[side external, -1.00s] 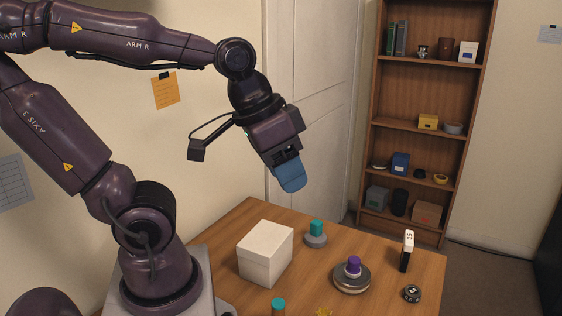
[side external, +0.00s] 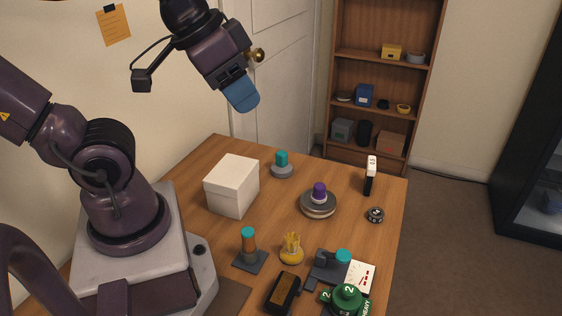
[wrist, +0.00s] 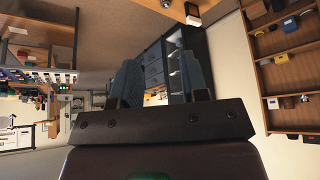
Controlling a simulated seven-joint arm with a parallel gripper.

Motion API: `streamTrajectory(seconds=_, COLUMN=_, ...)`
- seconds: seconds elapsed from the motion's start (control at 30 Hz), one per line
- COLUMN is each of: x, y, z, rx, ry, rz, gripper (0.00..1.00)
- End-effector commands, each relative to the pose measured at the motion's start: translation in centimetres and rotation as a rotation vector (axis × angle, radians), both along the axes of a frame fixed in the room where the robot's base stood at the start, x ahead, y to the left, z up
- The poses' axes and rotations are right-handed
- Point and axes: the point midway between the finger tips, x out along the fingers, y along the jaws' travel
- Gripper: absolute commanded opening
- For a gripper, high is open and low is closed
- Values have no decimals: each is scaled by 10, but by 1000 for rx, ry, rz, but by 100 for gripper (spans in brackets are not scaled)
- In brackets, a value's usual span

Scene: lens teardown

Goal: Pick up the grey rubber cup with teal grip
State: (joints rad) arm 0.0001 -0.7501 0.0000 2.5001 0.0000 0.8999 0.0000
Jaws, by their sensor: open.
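The cup with a grey, round, flared base and a teal grip (side external: 282,168) stands upright at the back of the wooden table, just right of the white box. My gripper (side external: 242,97) is well above the table, up and to the left of the cup in the side view. Its blue fingers slant downward and touch nothing. In the wrist view my gripper (wrist: 163,78) has its two fingers wide apart with nothing between them. I cannot make out the cup in the wrist view.
The white box (side external: 231,187) stands close left of the cup. A purple-topped round stack (side external: 319,203) is to its front right. A teal-topped post (side external: 248,246), a yellow pronged piece (side external: 291,250) and a green weight (side external: 346,299) stand nearer. Bare wood lies between.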

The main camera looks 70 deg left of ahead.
Motion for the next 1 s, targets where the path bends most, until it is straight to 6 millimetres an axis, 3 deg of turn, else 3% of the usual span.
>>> streamTrajectory(seconds=0.43, x=0, y=0, z=0, rx=0, ry=0, rz=0, gripper=41)
streamTrajectory(seconds=0.5, x=0, y=0, z=0, rx=0, ry=0, rz=0, gripper=57)
streamTrajectory(seconds=0.53, x=0, y=0, z=0, rx=0, ry=0, rz=0, gripper=60)
streamTrajectory(seconds=0.83, x=2, y=1, z=0, rx=6, ry=10, rz=-3, gripper=60)
streamTrajectory(seconds=1.0, x=21, y=15, z=-3, rx=69, ry=121, rz=-35, gripper=60)
